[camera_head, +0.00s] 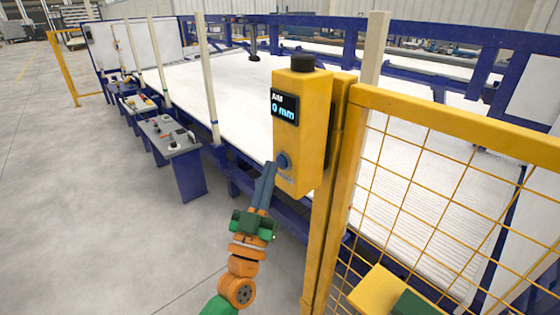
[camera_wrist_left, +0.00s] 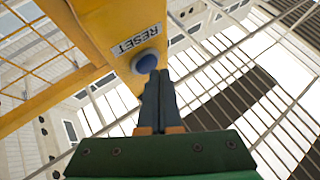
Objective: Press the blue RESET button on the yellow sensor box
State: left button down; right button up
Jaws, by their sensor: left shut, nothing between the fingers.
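The yellow sensor box (camera_head: 312,130) is mounted on a yellow post. Its dark display (camera_head: 285,107) reads 0 mm. The blue RESET button (camera_head: 283,160) is low on its front face. In the left wrist view the button (camera_wrist_left: 146,60) sits beside the RESET label (camera_wrist_left: 137,40) on the box (camera_wrist_left: 100,22). My left gripper (camera_head: 271,168) is shut and empty, its fingertips at the lower edge of the button. In the wrist view the fingertips (camera_wrist_left: 159,76) overlap the button's lower edge; I cannot tell whether they touch it. The right gripper is not in view.
A yellow mesh fence (camera_head: 430,190) stands right of the post. Behind is a long white table with a blue frame (camera_head: 215,85). Grey control consoles (camera_head: 172,140) stand at left. The grey floor (camera_head: 70,200) at left is open.

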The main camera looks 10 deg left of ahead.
pick_arm(q)
jog(key=shift+s+a, duration=0.2)
jog(key=shift+s, duration=0.1)
jog(key=s+a+p, duration=0.1)
jog(key=s, duration=0.1)
jog(key=s+a+p, duration=0.1)
jog(key=s+a, duration=0.1)
dwell(0.5)
dwell(0.3)
